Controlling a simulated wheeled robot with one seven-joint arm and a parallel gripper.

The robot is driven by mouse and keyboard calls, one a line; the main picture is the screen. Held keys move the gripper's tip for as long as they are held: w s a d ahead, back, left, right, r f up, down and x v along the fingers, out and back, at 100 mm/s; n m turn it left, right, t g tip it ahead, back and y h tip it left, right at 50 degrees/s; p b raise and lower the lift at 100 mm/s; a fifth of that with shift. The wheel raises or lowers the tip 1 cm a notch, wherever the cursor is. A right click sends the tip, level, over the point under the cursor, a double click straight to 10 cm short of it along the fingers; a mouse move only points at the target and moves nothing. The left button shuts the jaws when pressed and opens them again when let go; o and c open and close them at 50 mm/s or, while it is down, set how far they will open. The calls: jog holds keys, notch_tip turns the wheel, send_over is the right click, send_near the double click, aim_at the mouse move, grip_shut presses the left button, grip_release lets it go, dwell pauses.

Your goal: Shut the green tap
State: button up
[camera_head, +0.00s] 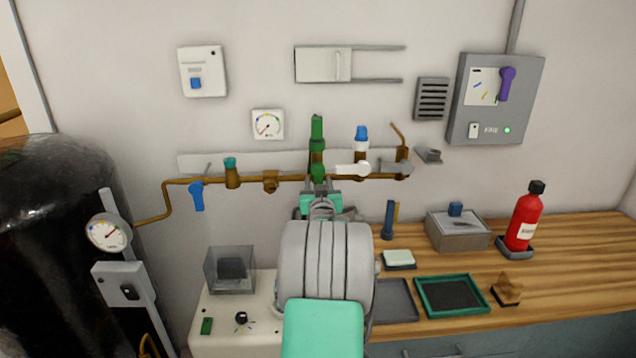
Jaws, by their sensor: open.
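The green tap (317,129) is on the brown pipe that runs along the back wall. Its long green part stands upright above the pipe, with a green piece lower down at pipe height. My gripper (320,193) is just below and in front of the tap, at the end of my arm, which rises from the bottom of the view. The jaws are open and largely hidden by my wrist. I cannot tell whether they touch the tap; nothing is visibly held.
Near the green tap are a white lever (352,169), a blue-topped fitting (361,137), a teal-topped valve (231,170) and a blue lever (196,196). A gauge (267,124) is above. A black tank (45,240) stands left. The wooden worktop (580,255) holds trays and a red bottle (523,220).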

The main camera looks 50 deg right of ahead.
grip_shut()
dwell(0.5)
dwell(0.9)
